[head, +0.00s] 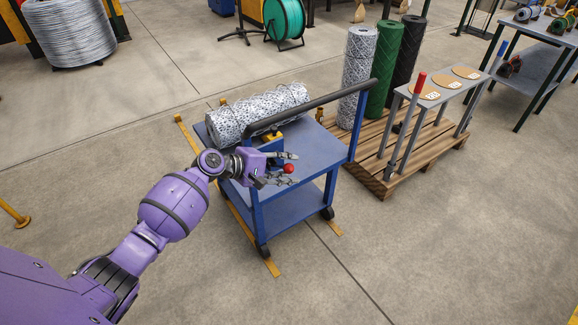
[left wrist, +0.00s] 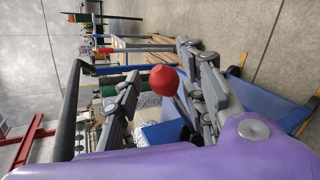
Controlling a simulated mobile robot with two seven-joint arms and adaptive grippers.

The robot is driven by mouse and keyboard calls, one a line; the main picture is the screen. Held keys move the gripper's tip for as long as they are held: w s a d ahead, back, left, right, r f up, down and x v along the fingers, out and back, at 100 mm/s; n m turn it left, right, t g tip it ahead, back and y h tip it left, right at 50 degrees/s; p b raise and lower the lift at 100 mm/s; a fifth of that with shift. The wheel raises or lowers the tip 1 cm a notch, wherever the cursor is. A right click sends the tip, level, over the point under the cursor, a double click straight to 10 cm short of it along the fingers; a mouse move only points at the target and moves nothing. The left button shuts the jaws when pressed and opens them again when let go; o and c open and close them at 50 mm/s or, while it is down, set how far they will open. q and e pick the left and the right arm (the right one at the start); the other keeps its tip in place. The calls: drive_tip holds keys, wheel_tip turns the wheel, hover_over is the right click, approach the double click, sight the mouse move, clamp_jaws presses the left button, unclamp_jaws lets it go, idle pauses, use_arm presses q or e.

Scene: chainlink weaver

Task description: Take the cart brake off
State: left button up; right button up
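The blue cart (head: 293,206) stands in the middle of the head view. A lever with a red ball knob (head: 288,168) is at its near side. My left gripper (head: 283,168) reaches over the cart's near end, fingers pointing right. In the left wrist view the red knob (left wrist: 163,80) shows between the two spread fingers, with a gap to the left finger. The knob is close to the right finger; I cannot tell if they touch. The lever's lower part is partly hidden by the right finger. My right gripper is not in view.
A wire mesh roll (head: 258,110) lies on the cart's top, beside the black push handle (head: 318,105). A wooden pallet (head: 397,168) with upright rolls and a grey stand (head: 440,97) is at the right. Yellow floor strips (head: 262,254) flank the cart. The front floor is clear.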

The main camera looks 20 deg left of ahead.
use_arm(q)
drive_tip(key=v, duration=1.1)
drive_tip(key=shift+a+r, duration=0.1)
drive_tip(key=shift+a, duration=0.1)
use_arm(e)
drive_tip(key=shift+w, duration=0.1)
use_arm(q)
drive_tip(key=s+f+m+t+y+p, duration=0.1)
drive_tip(key=s+f+m+y+p, duration=0.1)
drive_tip(key=s+f+m+y, duration=0.65)
drive_tip(key=s+d+f+m, duration=0.1)
drive_tip(key=s+d+f, duration=0.1)
drive_tip(key=s, duration=0.8)
drive_tip(key=s+d+f+m+g+p, duration=0.1)
drive_tip(key=s+f, duration=0.4)
drive_tip(key=s, duration=0.5)
drive_tip(key=s+d+f+m+p, duration=0.1)
drive_tip(key=s+d+f+m, duration=0.2)
drive_tip(key=s, duration=0.7)
drive_tip(key=shift+d+f+g, duration=0.25)
drive_tip(key=shift+d+g, duration=0.05)
drive_tip(key=shift+d, duration=0.8)
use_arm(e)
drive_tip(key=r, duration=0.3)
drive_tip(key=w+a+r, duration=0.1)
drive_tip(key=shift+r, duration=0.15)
